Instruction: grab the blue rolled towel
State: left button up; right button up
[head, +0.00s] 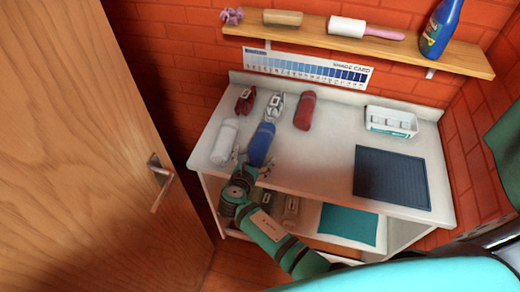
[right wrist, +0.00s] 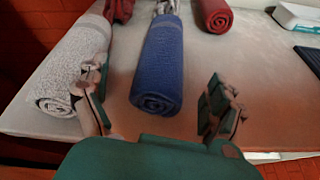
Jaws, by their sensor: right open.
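The blue rolled towel (head: 261,143) lies on the white counter near its front edge, between a white rolled towel (head: 225,141) and a red rolled towel (head: 305,110). In the right wrist view the blue towel (right wrist: 158,65) points its spiral end at me. My right gripper (head: 244,164) is at the near end of the blue towel. In the wrist view its open fingers (right wrist: 165,105) stand either side of the towel's near end, the left finger close to the white towel (right wrist: 68,75). Nothing is between the fingertips that I can see held. My left gripper is not in view.
A white box (head: 391,122) and a dark ribbed mat (head: 391,178) are on the counter's right. More items lie behind the towels. A wooden shelf (head: 350,40) with a blue bottle (head: 441,28) hangs above. A wooden door (head: 80,150) stands at left. The counter's middle is clear.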

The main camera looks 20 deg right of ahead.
aim_at(258, 149)
jog(key=shift+w+d+f, duration=0.1)
jog(key=shift+w, duration=0.2)
jog(key=b+x, duration=0.4)
jog(key=shift+d+f, duration=0.2)
jog(key=shift+f, duration=0.1)
jog(key=shift+w+d, duration=0.15)
jog(key=shift+w, duration=0.05)
jog(key=shift+r, duration=0.1)
jog(key=shift+c, duration=0.5)
jog(key=c, duration=1.2)
